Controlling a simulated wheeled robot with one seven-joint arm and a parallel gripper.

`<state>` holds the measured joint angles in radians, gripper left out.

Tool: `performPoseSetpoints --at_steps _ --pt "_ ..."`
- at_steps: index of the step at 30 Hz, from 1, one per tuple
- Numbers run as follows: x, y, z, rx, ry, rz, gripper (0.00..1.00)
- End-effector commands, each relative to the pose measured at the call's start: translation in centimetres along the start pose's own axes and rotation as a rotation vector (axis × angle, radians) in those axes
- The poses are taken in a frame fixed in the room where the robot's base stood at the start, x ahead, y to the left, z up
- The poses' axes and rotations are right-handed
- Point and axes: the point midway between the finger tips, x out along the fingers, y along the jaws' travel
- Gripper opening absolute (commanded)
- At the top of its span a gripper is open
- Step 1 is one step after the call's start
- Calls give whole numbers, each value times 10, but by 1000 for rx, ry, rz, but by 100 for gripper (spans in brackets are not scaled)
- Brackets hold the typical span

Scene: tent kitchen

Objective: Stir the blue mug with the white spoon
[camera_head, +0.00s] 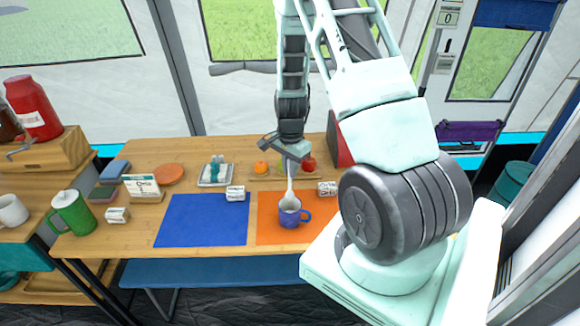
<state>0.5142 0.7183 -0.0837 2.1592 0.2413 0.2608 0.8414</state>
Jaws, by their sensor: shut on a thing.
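The blue mug (291,219) stands upright on the orange mat, with its handle to the right. My gripper (290,160) is above the mug, pointing down. It is shut on the white spoon (291,187), which hangs down nearly upright from the fingers. The spoon's lower end is at the mug's opening. Whether it touches the mug's inside cannot be told.
The orange mat (268,232) and the blue mat (200,222) lie on the wooden table (150,236). A white cup (235,193) stands left of the mug.

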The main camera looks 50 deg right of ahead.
Motion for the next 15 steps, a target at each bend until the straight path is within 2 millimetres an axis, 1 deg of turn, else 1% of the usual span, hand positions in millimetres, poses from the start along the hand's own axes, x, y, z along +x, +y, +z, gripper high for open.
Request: performPoseSetpoints --at_steps 1,15 --pt "8 0 0 0 0 0 0" --pt "43 0 0 -1 0 -1 0"
